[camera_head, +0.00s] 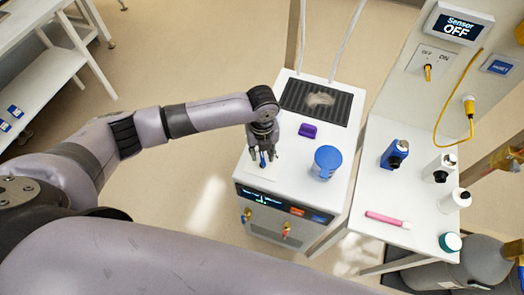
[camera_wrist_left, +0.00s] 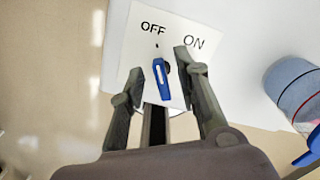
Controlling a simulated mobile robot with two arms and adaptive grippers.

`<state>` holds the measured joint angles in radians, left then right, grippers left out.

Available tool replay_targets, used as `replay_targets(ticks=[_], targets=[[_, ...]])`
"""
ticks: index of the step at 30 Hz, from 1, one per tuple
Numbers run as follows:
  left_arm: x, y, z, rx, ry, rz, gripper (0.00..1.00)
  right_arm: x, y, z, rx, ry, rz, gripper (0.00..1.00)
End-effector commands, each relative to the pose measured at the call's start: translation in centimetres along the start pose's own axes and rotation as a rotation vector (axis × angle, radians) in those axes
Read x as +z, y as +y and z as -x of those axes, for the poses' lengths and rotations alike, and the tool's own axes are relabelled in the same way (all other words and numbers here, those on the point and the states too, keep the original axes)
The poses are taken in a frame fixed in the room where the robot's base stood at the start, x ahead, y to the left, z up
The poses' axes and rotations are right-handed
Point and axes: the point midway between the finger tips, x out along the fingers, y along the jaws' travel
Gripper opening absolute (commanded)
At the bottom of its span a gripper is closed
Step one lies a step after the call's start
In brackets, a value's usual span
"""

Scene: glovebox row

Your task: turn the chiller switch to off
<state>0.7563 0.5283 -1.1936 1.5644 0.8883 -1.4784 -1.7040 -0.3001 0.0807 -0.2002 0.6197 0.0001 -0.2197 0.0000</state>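The chiller is a white box with a lit front display (camera_head: 282,206). On its top lies a white switch plate (camera_wrist_left: 180,22) marked OFF and ON, with a blue switch (camera_wrist_left: 160,80) carrying a white line. In the left wrist view the switch's far end points up, toward the OFF word, with ON off to the right. My left gripper (camera_head: 263,158) points down over the plate. In the left wrist view its fingers (camera_wrist_left: 158,82) are open, one on each side of the switch, with gaps visible. My right gripper is not in view.
A blue lidded cup (camera_head: 326,163), a purple block (camera_head: 308,130) and a dark grille (camera_head: 317,101) are on the box top. The right table holds bottles (camera_head: 394,155) and a pink tube (camera_head: 388,219). A panel behind has another OFF/ON switch (camera_head: 427,72) and a "Sensor OFF" screen (camera_head: 459,25).

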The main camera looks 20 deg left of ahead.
Motion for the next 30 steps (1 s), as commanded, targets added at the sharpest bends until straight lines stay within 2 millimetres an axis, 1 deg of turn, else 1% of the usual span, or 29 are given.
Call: replay_targets(ticks=[2, 5, 8, 15, 18, 21, 24, 30], targets=[[0.0, 0.0, 0.3, -0.001, 0.000, 0.000, 0.30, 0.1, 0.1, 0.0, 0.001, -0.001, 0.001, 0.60], [0.1, -0.1, 1.3, -0.002, -0.001, 0.000, 0.30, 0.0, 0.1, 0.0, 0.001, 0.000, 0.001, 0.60], [0.1, -0.1, 3.1, -0.003, -0.003, -0.001, 0.30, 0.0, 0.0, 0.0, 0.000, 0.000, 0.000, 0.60], [0.1, -0.1, 8.3, -0.004, -0.003, -0.001, 0.30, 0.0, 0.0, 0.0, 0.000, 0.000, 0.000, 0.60], [0.1, 0.0, 10.0, -0.002, -0.003, -0.001, 0.30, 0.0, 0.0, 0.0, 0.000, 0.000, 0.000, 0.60], [0.1, -0.1, 11.2, -0.002, -0.001, 0.000, 0.30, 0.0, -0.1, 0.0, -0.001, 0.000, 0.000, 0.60], [0.1, 0.0, 11.8, -0.001, -0.001, 0.000, 0.30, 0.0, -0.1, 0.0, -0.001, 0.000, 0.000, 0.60], [0.0, 0.0, 12.0, 0.000, 0.000, 0.000, 0.30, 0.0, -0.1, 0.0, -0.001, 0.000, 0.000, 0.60]])
